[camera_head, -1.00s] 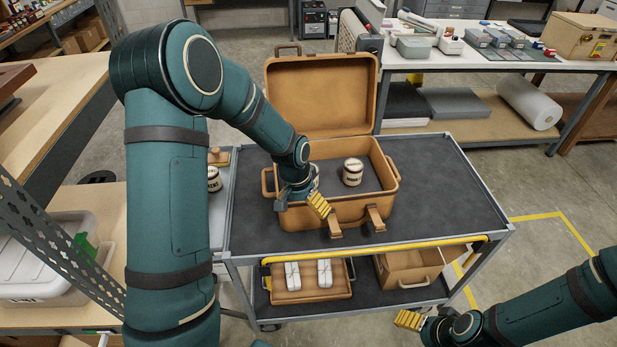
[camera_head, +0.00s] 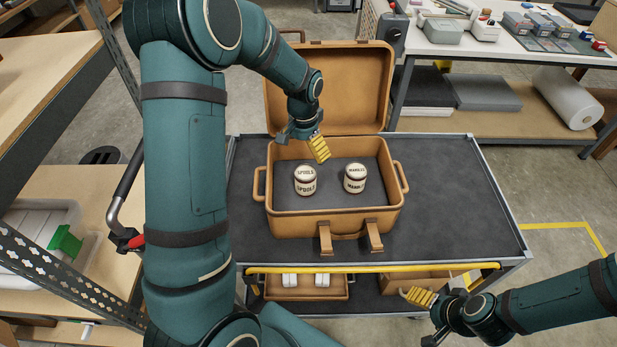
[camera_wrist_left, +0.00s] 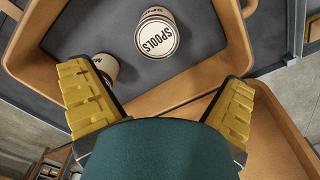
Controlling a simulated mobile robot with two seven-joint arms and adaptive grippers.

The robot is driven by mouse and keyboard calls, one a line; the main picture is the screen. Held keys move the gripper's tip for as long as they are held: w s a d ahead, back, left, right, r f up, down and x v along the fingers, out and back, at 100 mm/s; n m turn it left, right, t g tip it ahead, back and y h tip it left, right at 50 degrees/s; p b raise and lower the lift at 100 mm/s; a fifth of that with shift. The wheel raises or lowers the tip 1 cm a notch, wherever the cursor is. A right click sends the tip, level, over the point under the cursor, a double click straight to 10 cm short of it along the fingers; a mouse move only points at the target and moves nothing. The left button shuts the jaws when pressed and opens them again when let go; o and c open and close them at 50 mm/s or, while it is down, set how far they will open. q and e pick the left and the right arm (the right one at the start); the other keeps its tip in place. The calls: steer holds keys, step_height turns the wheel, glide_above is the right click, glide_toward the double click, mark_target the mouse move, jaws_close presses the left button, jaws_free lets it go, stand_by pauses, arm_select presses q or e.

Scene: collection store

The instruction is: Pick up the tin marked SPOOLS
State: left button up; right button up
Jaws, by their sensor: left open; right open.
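The tin marked SPOOLS (camera_head: 305,181) is a cream tin with a dark band. It stands upright in the left part of the open tan case (camera_head: 292,224). In the left wrist view its lid (camera_wrist_left: 156,37) faces me, beyond the fingers. A similar tin marked MARBLES (camera_head: 355,179) stands to its right; it shows partly in the left wrist view (camera_wrist_left: 104,66). My left gripper (camera_head: 318,149) is open and empty, above the case and behind the SPOOLS tin, not touching it. My right gripper (camera_head: 420,297) is open and empty, low at the right in front of the cart.
The case's raised lid (camera_head: 330,90) stands behind my left gripper. The case sits on a dark cart top (camera_head: 455,205), clear to the right. A yellow rail (camera_head: 370,268) runs along the cart's front. A shelf bench with a white bin (camera_head: 40,225) is at the left.

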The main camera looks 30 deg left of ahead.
mark_target(306, 172)
arm_select(q)
step_height(306, 172, down, 6)
steer(key=shift+d+f, duration=0.15)
steer(key=shift+f, duration=1.15)
steer(key=shift+d+f, duration=0.1)
steer(key=shift+f, duration=1.2)
steer(key=c, duration=1.4)
